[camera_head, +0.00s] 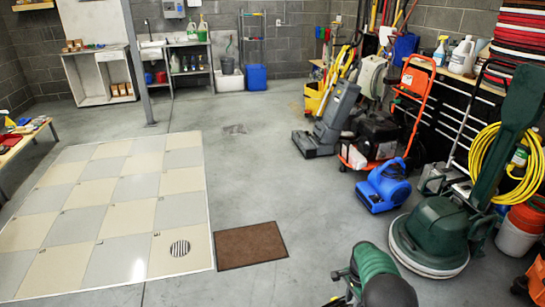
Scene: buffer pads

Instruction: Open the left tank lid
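I cannot make out a tank with a left lid for certain. A green machine part with a dark rounded top (375,278) is cut off by the bottom edge; I cannot tell whether it carries a tank lid. A green floor machine (436,235) with a round white-rimmed base and a tall dark handle stands at the right. Neither of my grippers shows in this view.
A blue blower (384,186) and an orange-framed machine (413,92) stand right of centre. A brown mat (250,245) lies beside the checkered floor panel (196,262). A yellow hose (512,165) hangs at right. The central floor is clear.

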